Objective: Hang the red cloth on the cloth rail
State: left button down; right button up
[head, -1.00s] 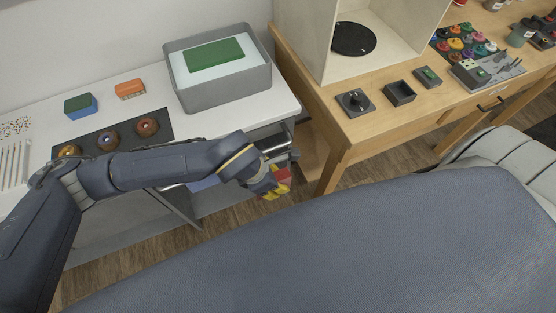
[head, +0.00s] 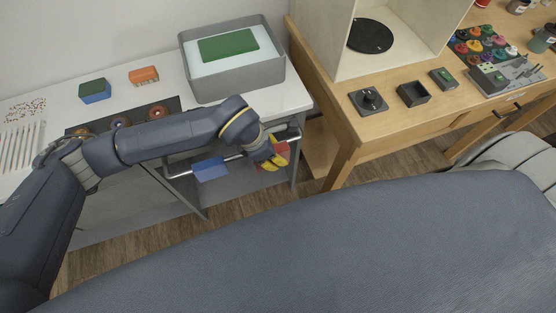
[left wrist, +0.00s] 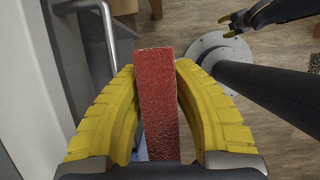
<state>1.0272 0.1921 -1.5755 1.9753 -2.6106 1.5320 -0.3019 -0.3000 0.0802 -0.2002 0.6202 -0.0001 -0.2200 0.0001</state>
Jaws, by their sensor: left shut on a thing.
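The red cloth (head: 283,149) is held in my left gripper (head: 274,161), by the right part of the cloth rail. In the left wrist view the red cloth (left wrist: 157,90) is a flat strip between the yellow fingers (left wrist: 157,75). The cloth rail (head: 236,158) is a silver bar along the front of the white table; it also shows in the left wrist view (left wrist: 108,35), left of the cloth. I cannot tell whether the cloth touches it. My right gripper (left wrist: 229,24) shows small in the left wrist view; its opening is unclear.
A blue cloth (head: 210,169) hangs on the rail's left part. A grey basin (head: 237,88) with a green item stands on the white table (head: 165,92). Sponges and a dark tray of round items lie left of it. A wooden workbench (head: 340,125) stands close on the right.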

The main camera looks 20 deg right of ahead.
pick_arm(q)
jog(key=shift+w+d, duration=0.15)
jog(key=shift+w, duration=3.55)
notch_tip(320, 180, down, 9)
jog(key=shift+f, duration=0.2)
jog(key=c, duration=1.1)
grip_release()
